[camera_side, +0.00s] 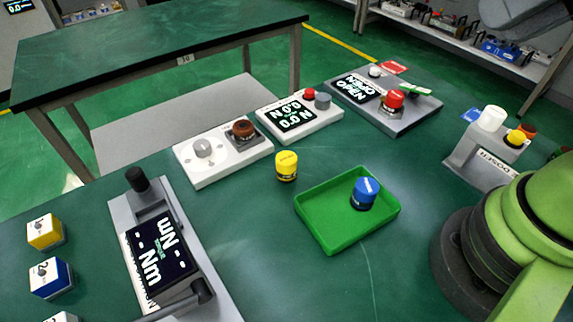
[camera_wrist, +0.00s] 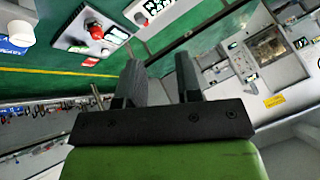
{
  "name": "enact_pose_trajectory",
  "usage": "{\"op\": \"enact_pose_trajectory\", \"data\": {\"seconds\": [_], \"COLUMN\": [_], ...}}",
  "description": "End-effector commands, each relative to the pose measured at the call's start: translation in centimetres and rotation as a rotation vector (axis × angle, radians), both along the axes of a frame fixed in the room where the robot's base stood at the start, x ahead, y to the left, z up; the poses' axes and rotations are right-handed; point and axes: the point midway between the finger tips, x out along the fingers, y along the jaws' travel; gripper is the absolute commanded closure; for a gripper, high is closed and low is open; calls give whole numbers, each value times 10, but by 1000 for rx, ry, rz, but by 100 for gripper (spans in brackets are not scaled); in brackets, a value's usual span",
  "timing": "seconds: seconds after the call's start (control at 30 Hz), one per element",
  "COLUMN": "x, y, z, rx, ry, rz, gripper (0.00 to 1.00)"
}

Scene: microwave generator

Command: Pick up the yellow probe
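The yellow probe (camera_side: 286,165) is a short yellow cylinder with a dark band near its base. It stands upright on the green table in the side view, just left of the green tray and clear of it. My gripper does not show in the side view; only part of my green arm shows at the right. In the wrist view my gripper (camera_wrist: 160,82) has its two dark fingers apart with nothing between them. The wrist view looks out across the room, and I do not see the yellow probe in it.
A green tray (camera_side: 322,243) holds a blue cylinder (camera_side: 364,193). Behind the probe stand a white dial box (camera_side: 222,151), a white display box (camera_side: 299,115) and a grey display box (camera_side: 384,101). A torque display device (camera_side: 160,250) stands at the left. The table in front of the probe is clear.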

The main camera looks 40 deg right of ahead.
Motion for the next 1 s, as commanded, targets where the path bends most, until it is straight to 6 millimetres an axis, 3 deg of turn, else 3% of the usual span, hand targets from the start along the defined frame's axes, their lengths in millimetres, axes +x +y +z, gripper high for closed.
{"op": "enact_pose_trajectory", "data": {"seconds": [0.03,0.17,0.43,0.57,0.77,1.0], "x": [0,0,1,11,60,129], "y": [0,0,0,2,14,46], "z": [0,0,0,2,-2,-42], "rx": [0,0,1,7,22,6], "ry": [0,0,2,37,180,367], "rz": [0,0,0,-2,-21,-62], "gripper": [56,28,28,28,28,28]}}
